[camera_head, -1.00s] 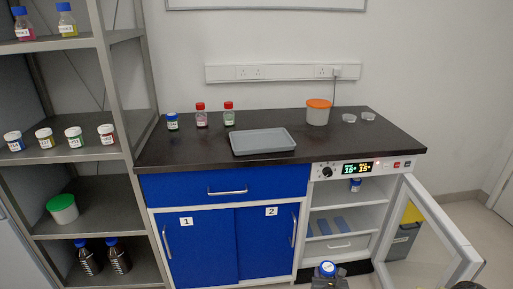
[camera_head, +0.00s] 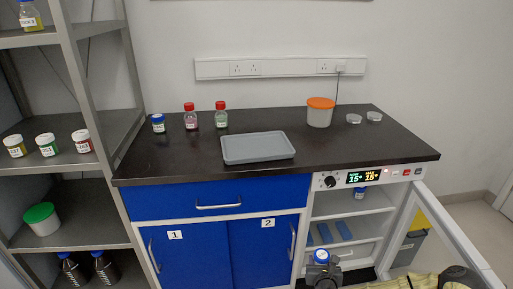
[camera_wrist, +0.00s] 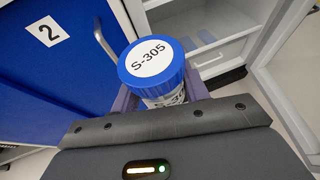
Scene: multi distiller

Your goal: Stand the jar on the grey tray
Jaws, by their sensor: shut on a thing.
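The jar (camera_wrist: 164,88) has a blue lid with a white label reading S-305, and it stands upright between my gripper's fingers. My gripper (camera_head: 322,268) is shut on this jar, low in front of the open cabinet in the head view. The jar's blue lid (camera_head: 321,256) shows there above the gripper. The grey tray (camera_head: 258,158) lies empty on the dark bench top, above and to the left of my gripper.
An open glass door (camera_head: 440,240) stands right of the cabinet; another blue-lidded jar (camera_head: 359,193) is on its shelf. Red-capped bottles (camera_head: 190,117), a blue-lidded jar (camera_head: 158,124) and an orange-lidded tub (camera_head: 319,113) stand behind the tray. A shelf rack (camera_head: 80,160) is at left.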

